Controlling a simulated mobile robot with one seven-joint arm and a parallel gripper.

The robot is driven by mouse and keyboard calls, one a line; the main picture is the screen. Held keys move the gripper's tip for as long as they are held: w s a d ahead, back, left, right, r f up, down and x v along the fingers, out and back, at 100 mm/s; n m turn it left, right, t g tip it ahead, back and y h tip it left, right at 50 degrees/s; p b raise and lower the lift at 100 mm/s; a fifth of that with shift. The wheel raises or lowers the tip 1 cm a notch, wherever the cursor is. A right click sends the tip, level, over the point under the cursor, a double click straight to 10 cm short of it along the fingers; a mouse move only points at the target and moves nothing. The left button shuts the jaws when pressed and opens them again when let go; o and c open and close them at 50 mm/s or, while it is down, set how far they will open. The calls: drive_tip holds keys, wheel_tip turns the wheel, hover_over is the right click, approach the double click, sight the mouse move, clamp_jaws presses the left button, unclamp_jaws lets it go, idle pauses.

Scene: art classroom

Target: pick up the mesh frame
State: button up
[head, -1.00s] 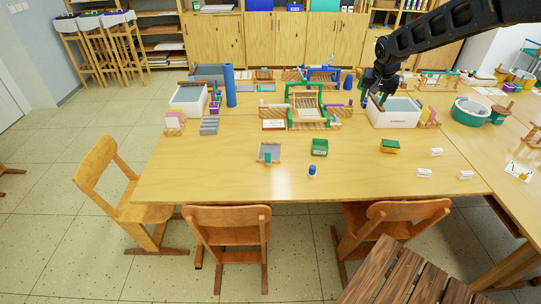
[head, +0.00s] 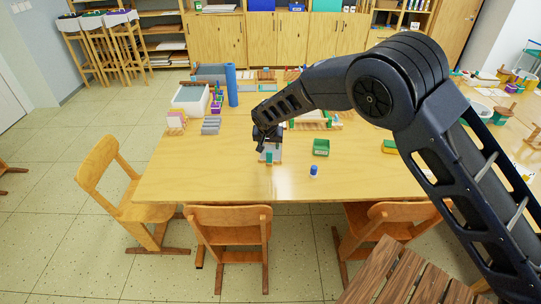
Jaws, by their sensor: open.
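The mesh frame, a small grey panel with a thin wooden-looking rim (head: 278,156), lies on the table near the front edge, left of centre. A small teal block (head: 269,158) stands at its front side. My gripper (head: 265,147) is over the frame's back part, fingers pointing down, and hides much of it. The gripper is open. I cannot tell whether its fingers touch the frame.
A green box (head: 321,147) and a blue-and-white bottle (head: 313,170) stand right of the frame. Grey blocks (head: 211,126), a white bin (head: 190,99) and a blue cylinder (head: 231,85) stand at the back left. The table's front left is clear. Chairs stand along the front edge.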

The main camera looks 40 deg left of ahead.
sight(269, 153)
drive_tip(key=x, duration=1)
drive_tip(key=shift+s+a+f, duration=0.1)
drive_tip(key=shift+a+f, duration=0.05)
drive_tip(key=shift+f, duration=0.15)
drive_tip(key=c, duration=1.1)
drive_tip(key=shift+r, duration=0.15)
